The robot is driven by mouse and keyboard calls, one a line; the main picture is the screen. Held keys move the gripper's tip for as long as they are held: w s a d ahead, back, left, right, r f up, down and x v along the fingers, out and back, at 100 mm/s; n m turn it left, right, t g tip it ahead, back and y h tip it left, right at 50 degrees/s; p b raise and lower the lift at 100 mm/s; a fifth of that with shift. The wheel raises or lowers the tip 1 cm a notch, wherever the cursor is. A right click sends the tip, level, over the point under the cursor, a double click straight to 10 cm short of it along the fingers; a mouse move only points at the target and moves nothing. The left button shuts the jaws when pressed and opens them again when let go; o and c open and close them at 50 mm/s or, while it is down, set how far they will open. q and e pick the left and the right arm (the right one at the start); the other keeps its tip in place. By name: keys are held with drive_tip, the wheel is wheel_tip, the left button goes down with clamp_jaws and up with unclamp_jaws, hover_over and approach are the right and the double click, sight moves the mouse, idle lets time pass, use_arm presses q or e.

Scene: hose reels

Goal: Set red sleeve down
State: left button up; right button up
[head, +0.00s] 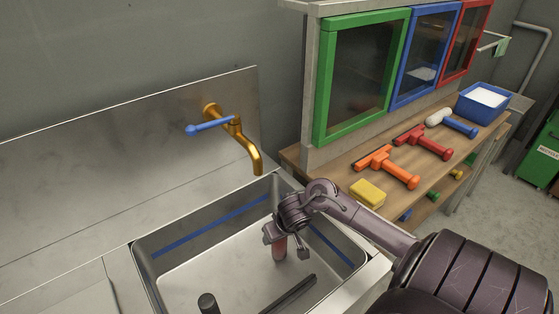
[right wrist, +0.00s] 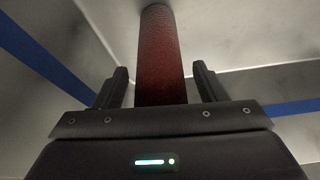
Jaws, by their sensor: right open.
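The red sleeve (head: 280,249) is upright in the steel sink basin (head: 180,276), near its right side. My right gripper (head: 286,241) reaches down into the basin around it. In the right wrist view the red sleeve (right wrist: 161,50) stands between the two open fingers (right wrist: 161,84), with a visible gap on each side. Its far end seems to meet the basin floor, but I cannot tell for sure. Part of the sleeve is hidden by my gripper in the head view. My left gripper is not in view.
A brass tap (head: 248,146) with a blue lever overhangs the basin. A dark post (head: 209,303) and a dark bar (head: 290,295) are in the basin.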

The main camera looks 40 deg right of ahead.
drive_tip(key=shift+r, duration=0.15)
drive_tip(key=p+v, duration=0.5)
drive_tip(key=v, duration=0.7)
drive_tip(key=shift+p, duration=0.3)
drive_tip(key=shift+r, duration=0.1)
